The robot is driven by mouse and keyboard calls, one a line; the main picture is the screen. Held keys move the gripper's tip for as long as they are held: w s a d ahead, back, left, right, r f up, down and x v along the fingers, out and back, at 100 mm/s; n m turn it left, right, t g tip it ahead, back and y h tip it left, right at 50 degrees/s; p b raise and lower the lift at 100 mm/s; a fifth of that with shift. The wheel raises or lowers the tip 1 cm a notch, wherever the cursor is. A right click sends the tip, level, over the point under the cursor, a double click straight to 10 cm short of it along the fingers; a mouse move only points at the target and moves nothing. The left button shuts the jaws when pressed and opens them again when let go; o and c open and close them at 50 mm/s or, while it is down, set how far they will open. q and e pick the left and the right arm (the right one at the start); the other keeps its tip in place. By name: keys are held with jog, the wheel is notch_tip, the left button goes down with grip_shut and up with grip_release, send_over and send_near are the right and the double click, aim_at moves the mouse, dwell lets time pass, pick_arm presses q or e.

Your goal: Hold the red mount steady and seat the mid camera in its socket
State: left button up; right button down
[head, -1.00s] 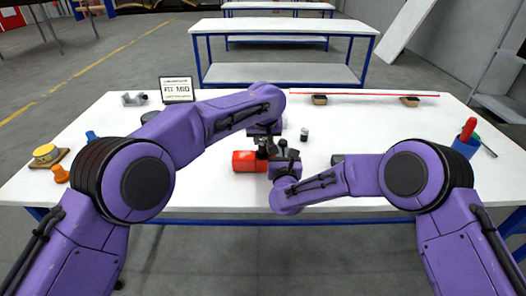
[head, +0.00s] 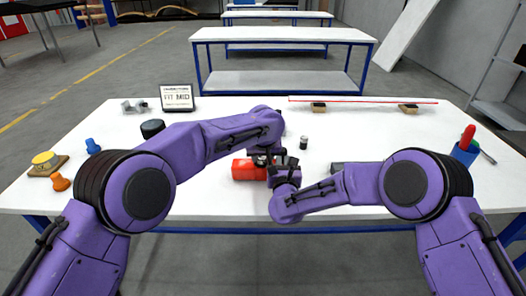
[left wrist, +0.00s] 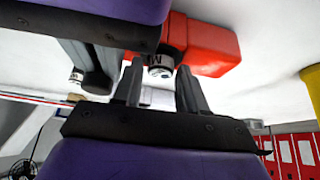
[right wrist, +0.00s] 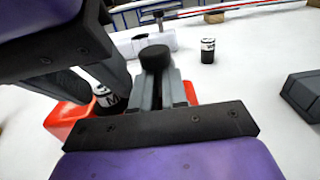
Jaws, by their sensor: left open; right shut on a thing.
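The red mount (head: 247,169) lies on the white table, in front of me. It also shows in the left wrist view (left wrist: 212,45) and right wrist view (right wrist: 68,122). My right gripper (head: 284,163) is shut on it at its right part; the grasp is partly hidden. The mid camera, a small dark cylinder marked M (left wrist: 160,66), is at the mount, between the parted fingers of my left gripper (left wrist: 160,82). In the right wrist view the mid camera (right wrist: 110,98) stands upright against the red mount. How deep it sits is hidden. A black round knob (right wrist: 155,57) shows at my right fingertips.
A dark block (right wrist: 302,94) lies to the right. A black can (head: 152,128), blue and orange pegs and a sign (head: 177,97) are on the left. A pen cup (head: 466,150) stands at far right.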

jog(key=shift+r, duration=0.1)
pick_arm(q)
jog(key=v, duration=1.1)
jog(key=shift+r, duration=0.2)
jog(key=shift+s, duration=0.1)
pick_arm(e)
jog(key=c, duration=1.1)
grip_release()
jog(key=shift+s, duration=0.2)
